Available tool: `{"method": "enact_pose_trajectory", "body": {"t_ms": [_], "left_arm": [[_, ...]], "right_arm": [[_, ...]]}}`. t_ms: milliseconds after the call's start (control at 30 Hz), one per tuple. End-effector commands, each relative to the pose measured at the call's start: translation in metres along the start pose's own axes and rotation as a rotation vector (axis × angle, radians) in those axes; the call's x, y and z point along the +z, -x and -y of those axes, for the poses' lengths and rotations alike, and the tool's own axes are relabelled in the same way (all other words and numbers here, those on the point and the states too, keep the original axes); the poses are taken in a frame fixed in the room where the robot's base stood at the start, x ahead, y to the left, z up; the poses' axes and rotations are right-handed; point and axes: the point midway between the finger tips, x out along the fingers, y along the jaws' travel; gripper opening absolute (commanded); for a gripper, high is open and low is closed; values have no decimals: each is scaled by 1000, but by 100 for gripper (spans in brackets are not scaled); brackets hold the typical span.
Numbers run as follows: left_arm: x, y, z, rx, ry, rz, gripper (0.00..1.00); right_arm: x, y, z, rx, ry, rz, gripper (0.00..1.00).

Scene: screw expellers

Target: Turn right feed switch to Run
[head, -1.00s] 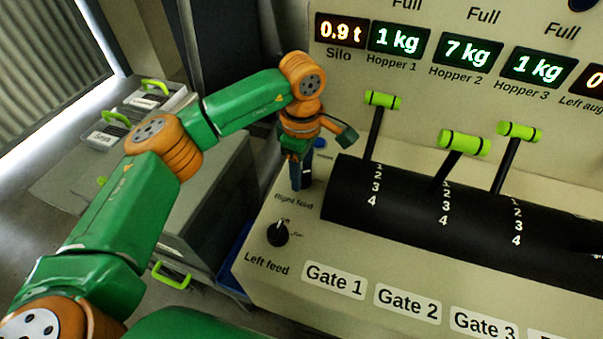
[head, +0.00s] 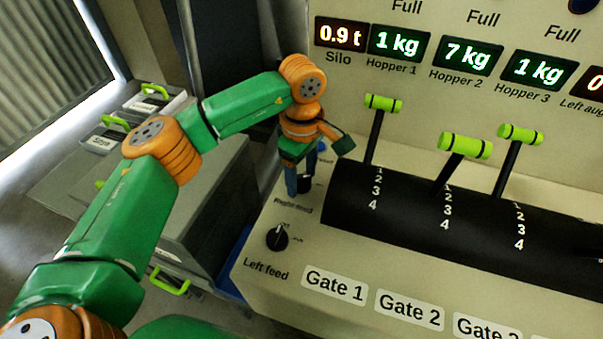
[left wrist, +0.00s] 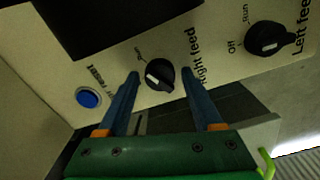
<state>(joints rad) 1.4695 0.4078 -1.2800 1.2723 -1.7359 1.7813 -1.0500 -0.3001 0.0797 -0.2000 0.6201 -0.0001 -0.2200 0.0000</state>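The right feed switch is a round black knob (left wrist: 159,74) with a white mark, in the middle of the left wrist view. The word "Run" shows beside it, and the "Right feed" label is on its right. The white mark is on the knob's left side; I cannot tell the exact setting. My left gripper (left wrist: 160,73) is open, with one blue finger on each side of the knob. A small gap shows on each side. In the head view my left gripper (head: 304,184) points down over the switch and partly hides it. My right gripper is not in view.
The left feed knob (head: 278,238) is nearer on the same panel. A blue button (left wrist: 88,98) is on the other side. The black gate housing (head: 400,215) with green-handled levers (head: 465,146) stands to the right. Grey cabinets (head: 190,200) are at the left.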

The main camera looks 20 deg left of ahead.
Motion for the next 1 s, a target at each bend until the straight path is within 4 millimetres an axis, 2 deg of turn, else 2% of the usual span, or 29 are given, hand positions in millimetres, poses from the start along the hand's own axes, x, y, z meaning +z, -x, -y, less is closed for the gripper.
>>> {"method": "enact_pose_trajectory", "body": {"t_ms": [333, 600, 700, 1000], "left_arm": [[0, 3, -1, 2, 2, -1, 79], [0, 56, -1, 4, 1, -1, 79], [0, 68, 0, 2, 1, -1, 79], [0, 71, 0, 0, 1, 0, 79]], "right_arm": [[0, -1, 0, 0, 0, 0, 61], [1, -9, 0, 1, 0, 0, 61], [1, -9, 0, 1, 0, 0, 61], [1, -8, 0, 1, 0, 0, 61]]}}
